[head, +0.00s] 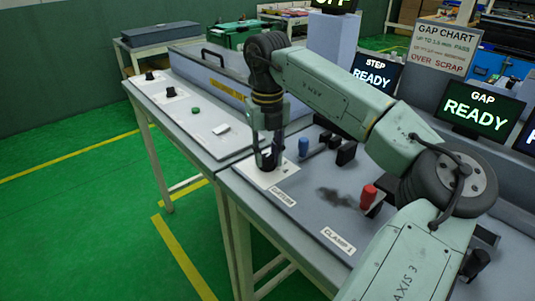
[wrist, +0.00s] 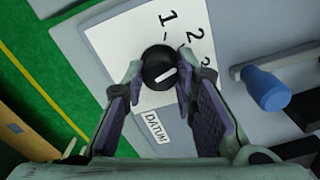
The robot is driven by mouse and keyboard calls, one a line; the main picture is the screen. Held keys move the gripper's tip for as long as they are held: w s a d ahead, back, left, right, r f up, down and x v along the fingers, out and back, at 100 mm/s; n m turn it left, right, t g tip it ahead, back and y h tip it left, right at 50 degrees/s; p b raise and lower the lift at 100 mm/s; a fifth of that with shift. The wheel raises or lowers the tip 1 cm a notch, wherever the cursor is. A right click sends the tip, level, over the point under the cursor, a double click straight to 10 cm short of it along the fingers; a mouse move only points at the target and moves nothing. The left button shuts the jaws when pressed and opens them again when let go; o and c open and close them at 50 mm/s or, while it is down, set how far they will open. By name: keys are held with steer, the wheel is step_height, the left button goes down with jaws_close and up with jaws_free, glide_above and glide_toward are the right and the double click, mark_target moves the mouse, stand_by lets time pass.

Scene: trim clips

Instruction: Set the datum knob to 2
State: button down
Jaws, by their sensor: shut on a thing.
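The datum knob (wrist: 158,62) is a round black knob with a white pointer line, on a white plate (wrist: 112,38) printed with 1, 2 and a partly hidden 3. The pointer line slants up to the right; I cannot tell for sure which number it meets. My gripper (wrist: 160,75) is shut on the knob, one fingertip on each side. In the head view my gripper (head: 267,152) reaches down over the knob (head: 268,162) at the table's left corner. A DATUM label (wrist: 156,127) lies beside the plate.
A blue-handled clamp (wrist: 268,91) stands close to the right of the plate. A red-handled clamp (head: 369,194) and a CLAMP 1 label (head: 338,241) are farther right. A neighbouring bench (head: 180,104) carries black knobs and a green button. Screens read STEP READY and GAP READY.

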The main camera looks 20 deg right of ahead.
mark_target(268, 156)
steer(key=shift+n, duration=0.6)
steer(key=c, duration=1.3)
jaws_free()
step_height(268, 156, up, 12)
